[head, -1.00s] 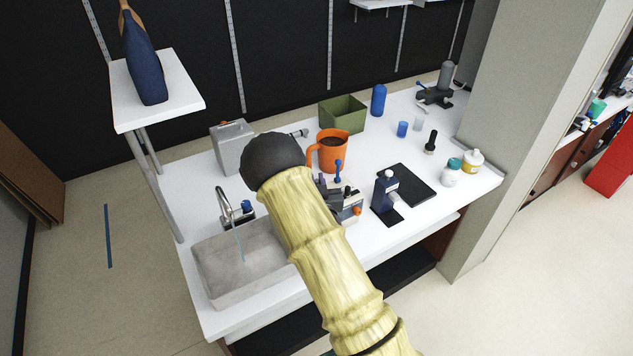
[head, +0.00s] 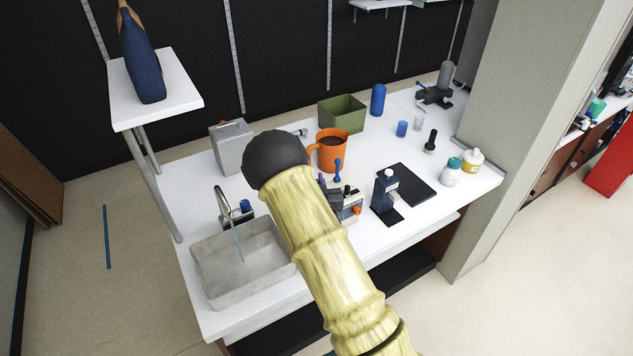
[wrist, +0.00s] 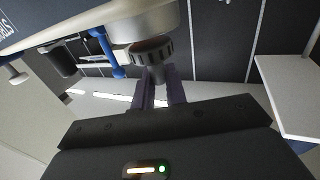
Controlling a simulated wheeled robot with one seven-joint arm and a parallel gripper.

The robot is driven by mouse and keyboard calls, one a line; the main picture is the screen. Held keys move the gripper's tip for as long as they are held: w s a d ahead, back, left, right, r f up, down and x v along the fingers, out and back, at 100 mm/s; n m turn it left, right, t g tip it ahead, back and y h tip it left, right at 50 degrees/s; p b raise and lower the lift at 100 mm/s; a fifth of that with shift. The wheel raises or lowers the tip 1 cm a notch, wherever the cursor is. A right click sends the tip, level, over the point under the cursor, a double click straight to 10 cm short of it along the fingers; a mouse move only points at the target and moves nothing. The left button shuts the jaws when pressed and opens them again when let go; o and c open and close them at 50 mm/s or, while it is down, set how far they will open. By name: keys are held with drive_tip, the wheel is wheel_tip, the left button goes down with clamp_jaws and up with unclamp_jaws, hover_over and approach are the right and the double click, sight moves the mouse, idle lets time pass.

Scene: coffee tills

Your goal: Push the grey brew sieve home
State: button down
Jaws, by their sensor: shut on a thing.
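In the wrist view my gripper (wrist: 158,95) points at the underside of a coffee machine, with both dark purplish fingers close together. Their tips are at a dark grey ridged round piece (wrist: 152,52), which looks like the grey brew sieve. It sits just under the machine's pale round head (wrist: 150,22). In the head view the coffee machine (head: 349,208), with a blue lever (head: 338,169) and orange knob, is partly hidden by my arm.
A sink (head: 213,285) with a tap lies left of the machine. An orange mug (head: 331,155) stands behind it. A dark blue device (head: 383,190) and a black mat (head: 413,186) are to the right. A white shelf (wrist: 290,95) shows at right in the wrist view.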

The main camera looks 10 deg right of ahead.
drive_tip(key=shift+f+b, duration=1.3)
drive_tip(key=shift+b, duration=0.1)
idle(0.5)
drive_tip(key=c, duration=1.3)
unclamp_jaws()
drive_tip(key=shift+c, duration=0.2)
drive_tip(key=shift+s, duration=0.1)
drive_tip(key=shift+s, duration=0.3)
drive_tip(key=s+a+p, duration=0.1)
drive_tip(key=s+p, duration=0.7)
drive_tip(key=s, duration=0.8)
drive_tip(key=shift+s+a+p, duration=0.2)
drive_tip(key=shift+s+p, duration=0.1)
